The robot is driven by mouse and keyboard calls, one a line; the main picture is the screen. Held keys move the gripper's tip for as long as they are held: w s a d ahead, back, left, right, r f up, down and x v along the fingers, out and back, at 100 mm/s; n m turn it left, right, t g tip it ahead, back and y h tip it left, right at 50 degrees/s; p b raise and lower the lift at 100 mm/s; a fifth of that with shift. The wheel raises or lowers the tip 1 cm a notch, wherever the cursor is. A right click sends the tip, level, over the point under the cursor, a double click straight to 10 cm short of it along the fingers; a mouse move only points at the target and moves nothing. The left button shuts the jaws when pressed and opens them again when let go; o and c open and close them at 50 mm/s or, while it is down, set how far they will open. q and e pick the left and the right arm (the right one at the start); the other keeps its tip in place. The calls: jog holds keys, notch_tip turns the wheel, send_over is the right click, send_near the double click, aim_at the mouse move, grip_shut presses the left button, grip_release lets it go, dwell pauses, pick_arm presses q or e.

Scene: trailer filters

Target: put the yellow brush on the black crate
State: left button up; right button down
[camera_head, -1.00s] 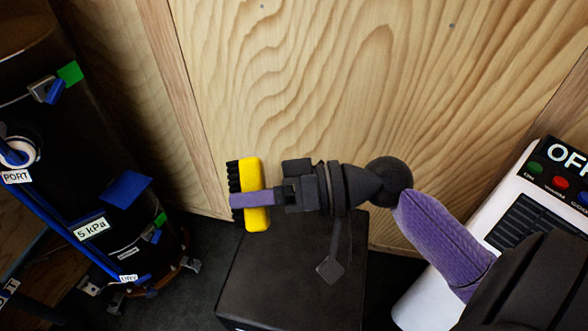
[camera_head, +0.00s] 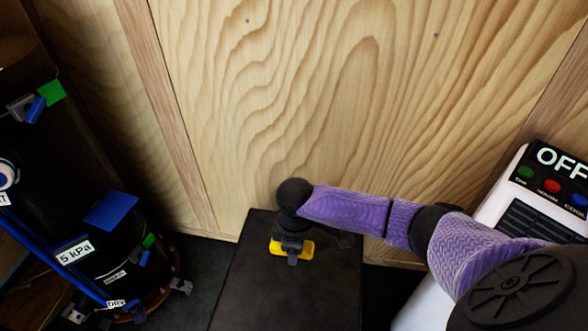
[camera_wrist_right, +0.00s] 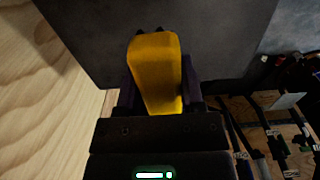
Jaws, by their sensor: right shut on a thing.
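The yellow brush (camera_head: 306,250) is in my right gripper (camera_head: 291,257), which points down over the black crate (camera_head: 285,295). In the head view the gripper and wrist hide the middle of the brush. In the right wrist view the brush (camera_wrist_right: 155,72) stands between the two purple fingers of the right gripper (camera_wrist_right: 158,90), with the dark crate top (camera_wrist_right: 95,30) behind it. I cannot tell whether the brush touches the crate top. My left gripper does not show.
A wooden wall (camera_head: 320,110) rises right behind the crate. A black tank (camera_head: 90,240) with blue tubing and labels stands at the left. A white machine (camera_head: 515,180) with an "OFF" panel stands at the right. Bare dark floor lies between tank and crate.

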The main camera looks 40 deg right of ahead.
aim_at(295, 273)
pick_arm(q)
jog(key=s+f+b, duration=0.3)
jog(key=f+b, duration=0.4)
jog(key=b, duration=0.1)
pick_arm(e)
notch_tip(295, 273, down, 11)
jog(key=shift+d+r, duration=0.15)
jog(key=shift+r+p, duration=0.3)
jog(key=shift+p, duration=0.2)
jog(key=shift+c, duration=1)
grip_release()
jog(key=shift+r, duration=0.15)
notch_tip(295, 273, up, 12)
jog(key=p, duration=0.8)
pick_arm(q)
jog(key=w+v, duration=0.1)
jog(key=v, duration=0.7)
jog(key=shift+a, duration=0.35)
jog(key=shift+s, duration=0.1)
